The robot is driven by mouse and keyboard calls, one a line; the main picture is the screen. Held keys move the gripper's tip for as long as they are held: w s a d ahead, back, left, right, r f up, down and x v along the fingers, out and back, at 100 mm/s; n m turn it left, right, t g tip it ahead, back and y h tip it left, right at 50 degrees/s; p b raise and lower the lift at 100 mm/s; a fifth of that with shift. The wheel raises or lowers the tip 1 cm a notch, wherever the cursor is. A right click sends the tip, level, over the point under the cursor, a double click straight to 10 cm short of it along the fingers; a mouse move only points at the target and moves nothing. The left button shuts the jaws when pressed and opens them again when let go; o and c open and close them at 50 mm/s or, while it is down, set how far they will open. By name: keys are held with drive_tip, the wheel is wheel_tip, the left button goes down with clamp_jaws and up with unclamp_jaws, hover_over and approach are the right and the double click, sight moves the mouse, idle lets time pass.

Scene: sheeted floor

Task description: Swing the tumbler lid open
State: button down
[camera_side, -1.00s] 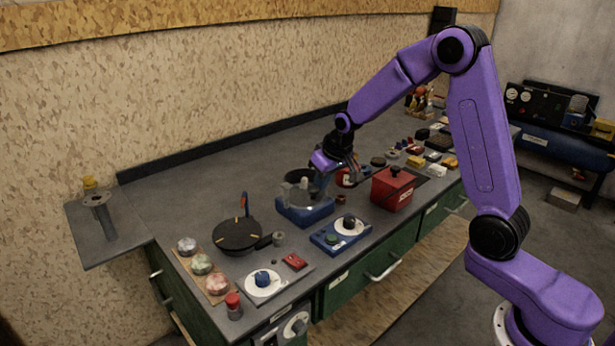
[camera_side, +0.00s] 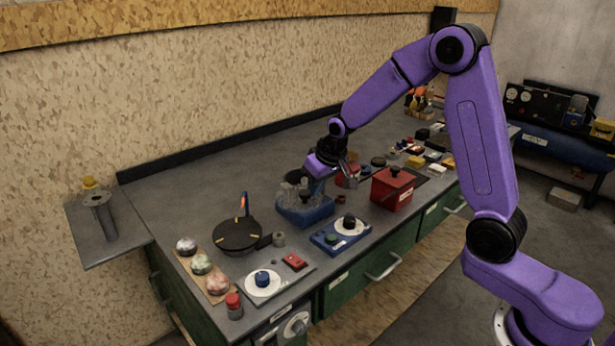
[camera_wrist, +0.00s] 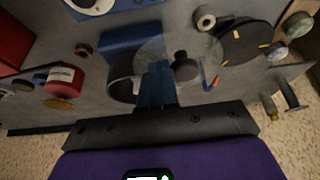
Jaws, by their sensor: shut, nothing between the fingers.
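The tumbler has a blue base (camera_side: 306,214) on the bench, also in the wrist view (camera_wrist: 128,36). Its clear round lid (camera_wrist: 205,48) carries a black knob (camera_wrist: 181,68). In the wrist view the lid lies off to the right of a dark round opening (camera_wrist: 121,90), partly hidden by my fingers. My gripper (camera_side: 317,187) is low over the tumbler's back right side. In the wrist view its blue fingers (camera_wrist: 156,75) are together and empty, between the opening and the knob. I cannot tell whether they touch the lid.
A red lidded box (camera_side: 392,190) stands close on the right. A blue dial panel (camera_side: 340,234) is in front. The bench behind is largely clear.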

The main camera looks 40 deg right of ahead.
sight(303, 194)
drive_tip(key=shift+a, duration=0.15)
drive_tip(key=shift+a, duration=1.05)
drive_tip(key=shift+w+a, duration=0.15)
drive_tip(key=shift+a, duration=0.6)
drive_tip(key=shift+d, duration=0.15)
drive_tip(key=shift+s+d, duration=0.4)
drive_tip(key=shift+d, duration=0.1)
